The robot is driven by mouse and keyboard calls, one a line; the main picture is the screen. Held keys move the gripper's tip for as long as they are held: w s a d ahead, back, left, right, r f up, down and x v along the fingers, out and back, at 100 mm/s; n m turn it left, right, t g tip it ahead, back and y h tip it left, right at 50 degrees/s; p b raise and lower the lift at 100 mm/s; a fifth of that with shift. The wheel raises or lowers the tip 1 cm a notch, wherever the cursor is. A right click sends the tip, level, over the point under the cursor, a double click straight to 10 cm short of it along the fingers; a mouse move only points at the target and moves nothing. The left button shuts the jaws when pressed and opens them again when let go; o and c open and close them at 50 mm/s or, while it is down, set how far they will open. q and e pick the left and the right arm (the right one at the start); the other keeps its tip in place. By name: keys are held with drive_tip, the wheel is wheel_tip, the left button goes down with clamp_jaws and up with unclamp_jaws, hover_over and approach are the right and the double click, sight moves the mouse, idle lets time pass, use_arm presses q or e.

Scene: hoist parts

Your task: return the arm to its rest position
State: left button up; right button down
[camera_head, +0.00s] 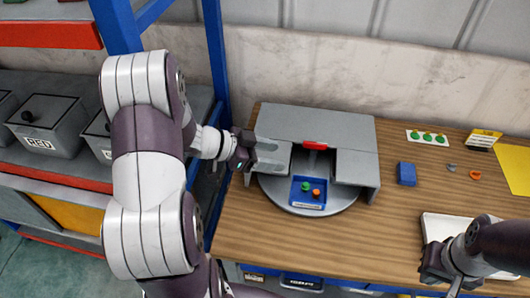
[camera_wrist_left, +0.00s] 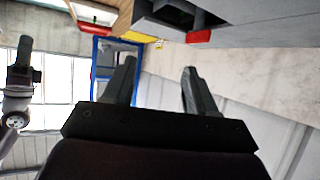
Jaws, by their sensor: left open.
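My left arm (camera_head: 150,165) comes in from the left and reaches over the shelf side toward the table. My left gripper (camera_head: 268,156) is open and empty, beside or in front of the left part of the grey housing; I cannot tell whether it touches. In the left wrist view its two fingers (camera_wrist_left: 158,85) stand apart with nothing between them. My right gripper (camera_head: 450,280) is at the lower right, over or beside a white tray; its fingers are too unclear to judge.
The grey housing (camera_head: 335,122) stands on the wooden table (camera_head: 400,225). A blue tray (camera_head: 308,206) with a green and an orange part sits on its round base. A blue block (camera_head: 406,174) lies to the right. A blue shelf post (camera_head: 217,60) and grey bins (camera_head: 50,125) are at the left.

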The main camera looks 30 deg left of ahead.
use_arm(q)
drive_tip(key=shift+v, duration=1.1)
drive_tip(key=s+a+f+n+g+y, duration=0.2)
drive_tip(key=a+f+n+y, duration=0.3)
drive_tip(key=a+n+y, duration=0.45)
drive_tip(key=s+d+r+g, duration=0.1)
drive_tip(key=s+d+g, duration=0.1)
drive_tip(key=s+d, duration=0.2)
drive_tip(key=s+d+r+g, duration=0.1)
drive_tip(key=s+d, duration=0.4)
drive_tip(key=d, duration=0.6)
drive_tip(key=shift+r+g, duration=0.15)
drive_tip(key=shift+g, duration=0.45)
